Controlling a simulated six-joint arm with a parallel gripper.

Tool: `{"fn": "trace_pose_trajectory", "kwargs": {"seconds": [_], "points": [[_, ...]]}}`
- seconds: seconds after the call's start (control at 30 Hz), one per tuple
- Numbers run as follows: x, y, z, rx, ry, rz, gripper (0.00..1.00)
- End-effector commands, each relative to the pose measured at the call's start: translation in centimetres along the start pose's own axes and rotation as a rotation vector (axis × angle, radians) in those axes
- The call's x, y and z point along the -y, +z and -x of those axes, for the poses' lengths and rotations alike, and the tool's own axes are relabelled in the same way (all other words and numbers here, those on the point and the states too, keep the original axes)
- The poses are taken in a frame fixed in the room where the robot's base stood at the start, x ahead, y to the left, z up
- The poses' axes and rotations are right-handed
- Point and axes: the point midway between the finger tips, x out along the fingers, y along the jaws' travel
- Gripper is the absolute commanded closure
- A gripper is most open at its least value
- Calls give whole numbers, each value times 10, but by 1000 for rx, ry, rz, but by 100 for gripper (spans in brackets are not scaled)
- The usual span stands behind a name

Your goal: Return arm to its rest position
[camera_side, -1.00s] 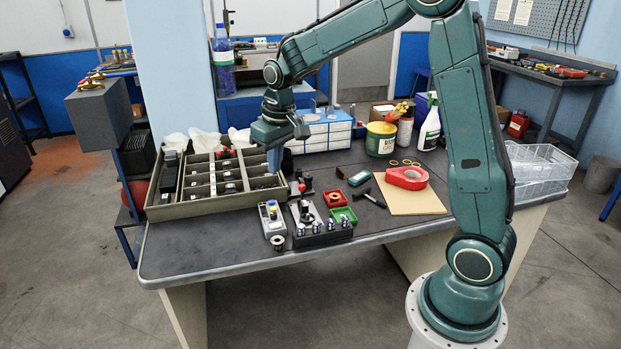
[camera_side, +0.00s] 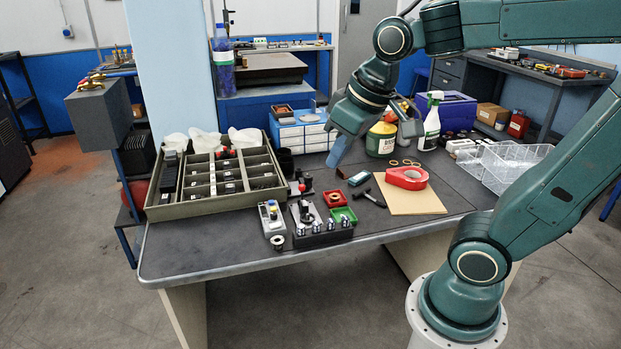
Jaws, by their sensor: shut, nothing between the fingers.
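My gripper (camera_side: 337,157) is at the end of the green arm, above the back middle of the dark bench (camera_side: 210,245). Its blue fingers are shut and empty, pointing down and to the left. They hang in front of the blue-and-white drawer unit (camera_side: 300,135), apart from the objects on the bench. My arm reaches in from the right, with its lower link tilted to the right.
A compartmented tray (camera_side: 163,212) with small parts stands at the left. A black electrode block (camera_side: 322,238), a red tape roll (camera_side: 407,178), a spray bottle (camera_side: 431,125) and a clear bin (camera_side: 512,165) also stand on the bench. Its front left is clear.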

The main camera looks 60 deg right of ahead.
Motion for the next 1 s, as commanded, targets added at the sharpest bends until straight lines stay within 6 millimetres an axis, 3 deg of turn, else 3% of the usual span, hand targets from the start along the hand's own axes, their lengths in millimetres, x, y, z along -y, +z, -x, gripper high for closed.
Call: {"fn": "trace_pose_trajectory", "kwargs": {"seconds": [0.2,0.4,1.0], "points": [[7,39,14,-54,-13,25,100],[9,62,18,-85,-21,40,100],[10,70,18,-93,-24,45,100]]}}
